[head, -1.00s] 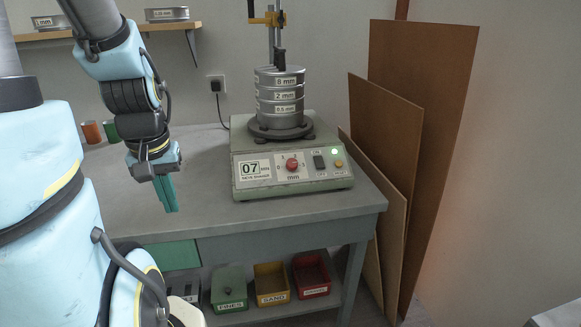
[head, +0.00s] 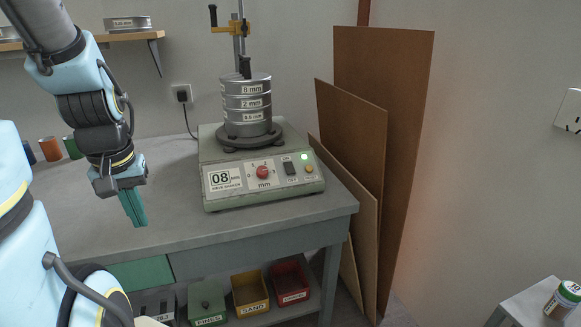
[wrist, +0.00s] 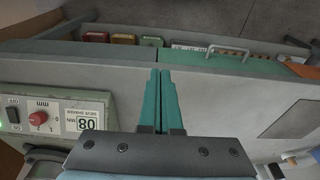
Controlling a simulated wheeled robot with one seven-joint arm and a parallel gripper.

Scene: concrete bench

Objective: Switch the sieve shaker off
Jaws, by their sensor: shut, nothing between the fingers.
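The sieve shaker (head: 225,195) stands on the concrete bench, a grey-green box with a stack of sieves (head: 247,105) clamped on top. Its front panel has a display (head: 221,178) reading 08, a red knob (head: 262,172), a dark rocker switch (head: 290,168) marked ON and OFF, and an orange button (head: 309,168). A green lamp at the panel's upper right is lit. The panel and the switch (wrist: 13,114) also show at the left of the wrist view. My gripper (head: 138,222) is shut and empty, pointing down, left of the shaker and apart from it.
Tall brown boards (head: 375,130) lean against the wall right of the bench. Bins (head: 250,292) sit on the shelf below. Several small cups (head: 50,149) stand at the bench's back left. The bench top (head: 165,215) between gripper and shaker is clear.

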